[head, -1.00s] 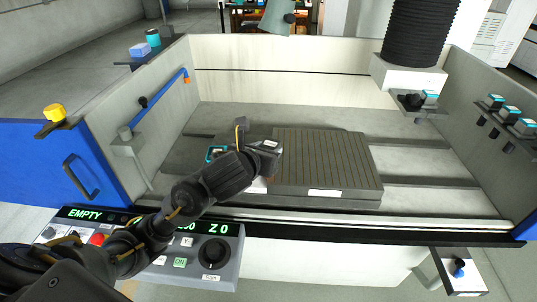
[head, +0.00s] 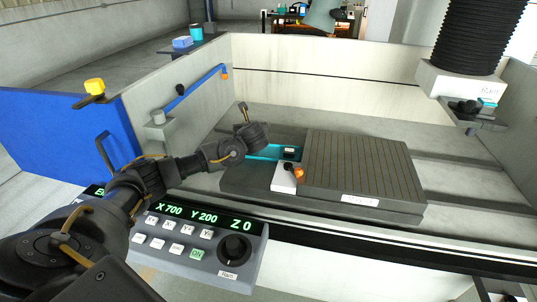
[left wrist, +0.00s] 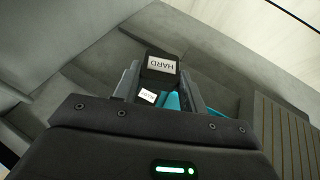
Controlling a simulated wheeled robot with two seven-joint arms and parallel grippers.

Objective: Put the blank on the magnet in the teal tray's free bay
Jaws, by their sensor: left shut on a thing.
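My left gripper (head: 250,142) is at the left end of the teal tray (head: 262,153) in the head view. In the left wrist view the gripper (left wrist: 160,84) is shut on a dark blank (left wrist: 149,76) with a white HARD label. The gripper hides this blank in the head view. Part of the teal tray (left wrist: 172,102) and a small white label (left wrist: 147,96) show below it. A dark block (head: 289,152) with a pale label stands at the tray's right end. The grey, slotted magnet plate (head: 365,170) has a bare top. My right gripper is out of view.
The control panel (head: 195,235) is in front, below my arm. Free floor lies behind the plate.

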